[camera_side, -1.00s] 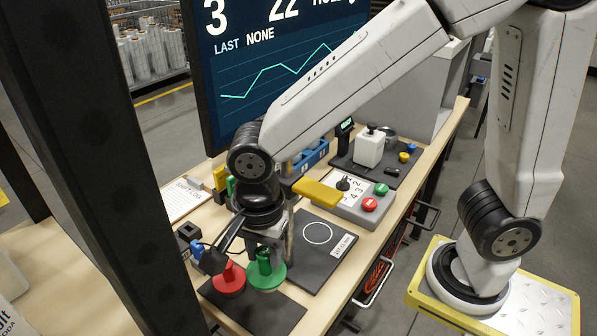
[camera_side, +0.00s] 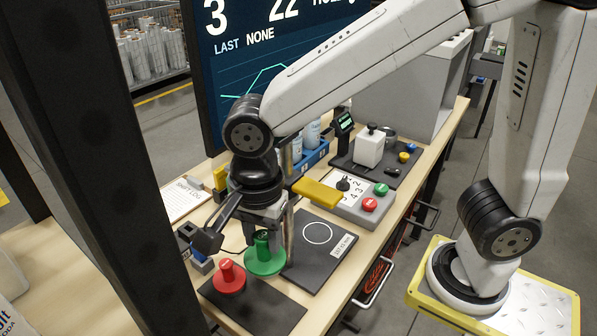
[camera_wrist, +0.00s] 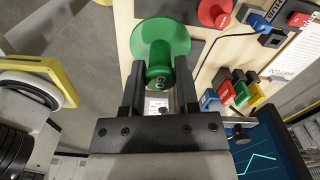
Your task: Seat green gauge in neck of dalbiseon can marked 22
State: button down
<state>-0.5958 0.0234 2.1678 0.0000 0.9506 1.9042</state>
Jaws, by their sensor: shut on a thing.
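The green gauge (camera_side: 265,262), a round flange with a knob-like stem, is in my gripper (camera_side: 270,238). The wrist view shows the green gauge (camera_wrist: 158,38) with its stem between the two dark fingers of my gripper (camera_wrist: 160,90). In the side view the gauge appears just above the dark mat (camera_side: 262,304), beside the red gauge (camera_side: 229,279). Pale blue cans (camera_side: 311,134) stand in a blue rack (camera_side: 315,155) behind my wrist, partly hidden. I cannot read a 22 on any can.
A dark plate with a white circle (camera_side: 318,233) lies right of the gripper. A large screen (camera_side: 260,60) stands at the back. A blue block (camera_side: 201,262) lies left.

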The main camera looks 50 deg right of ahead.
aim_at(260, 233)
jog(key=shift+r, duration=1.25)
jog(key=shift+r, duration=0.1)
notch_tip(260, 233, up, 17)
jog(key=w+d+r+m, duration=0.25)
jog(key=w+d, duration=0.35)
jog(key=w, duration=0.4)
jog(key=w+d+r+m, duration=0.1)
jog(key=w+d+m, duration=0.2)
jog(key=w+d, duration=0.5)
jog(key=w+d+f+m, duration=0.2)
jog(key=w+d+m, duration=0.15)
jog(key=d, duration=0.95)
jog(key=w+d+f+m, duration=0.2)
jog(key=w+d+m, duration=0.15)
jog(key=d, duration=1.05)
notch_tip(260, 233, down, 11)
jog(key=shift+a+r, duration=0.2)
jog(key=shift+a, duration=0.05)
jog(key=shift+f+n, duration=0.1)
jog(key=shift+n, duration=0.15)
